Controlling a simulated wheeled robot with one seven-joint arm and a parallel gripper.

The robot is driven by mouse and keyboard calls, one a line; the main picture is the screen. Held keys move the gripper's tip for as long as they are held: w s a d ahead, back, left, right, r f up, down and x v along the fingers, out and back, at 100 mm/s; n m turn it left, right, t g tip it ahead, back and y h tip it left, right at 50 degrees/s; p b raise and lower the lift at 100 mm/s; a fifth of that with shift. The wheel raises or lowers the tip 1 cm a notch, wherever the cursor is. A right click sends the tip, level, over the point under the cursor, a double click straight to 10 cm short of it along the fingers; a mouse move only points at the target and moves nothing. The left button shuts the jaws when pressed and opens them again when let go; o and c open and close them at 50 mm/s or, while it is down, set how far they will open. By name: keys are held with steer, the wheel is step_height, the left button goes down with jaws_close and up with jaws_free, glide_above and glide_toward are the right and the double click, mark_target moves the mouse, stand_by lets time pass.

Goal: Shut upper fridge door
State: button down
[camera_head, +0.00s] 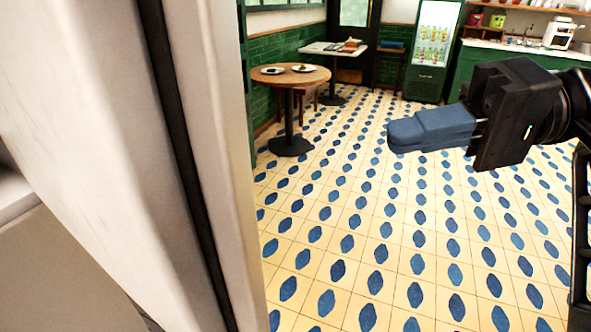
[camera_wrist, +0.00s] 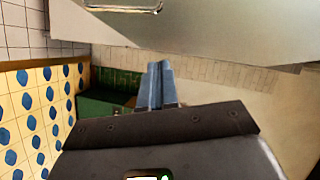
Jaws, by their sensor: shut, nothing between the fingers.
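A large pale panel with a dark seal strip, which looks like the upper fridge door (camera_head: 95,120), fills the left of the head view. It stands open, seen very close and nearly edge-on; its hinge is out of view. My gripper (camera_head: 393,136) is at the right of the head view, its blue fingers pointing left, with a gap in the picture between them and the panel. In the wrist view my gripper (camera_wrist: 160,68) is shut and empty. A pale grey panel (camera_wrist: 220,30) with a metal handle (camera_wrist: 125,9) lies beyond the fingertips; I cannot tell which door it is.
The patterned tile floor (camera_head: 400,235) is open between the panel and my arm. A round table (camera_head: 290,76) with plates stands farther back. A drinks cooler (camera_head: 432,50) and a green counter (camera_head: 480,68) are at the back right.

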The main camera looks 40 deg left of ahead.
steer(key=s+d+p+x, duration=0.1)
steer(key=s+p+x, duration=0.1)
steer(key=x, duration=1.1)
steer(key=shift+d+f+p, duration=0.2)
steer(key=shift+d+p, duration=0.25)
steer(key=shift+p, duration=0.05)
steer(key=shift+s, duration=0.15)
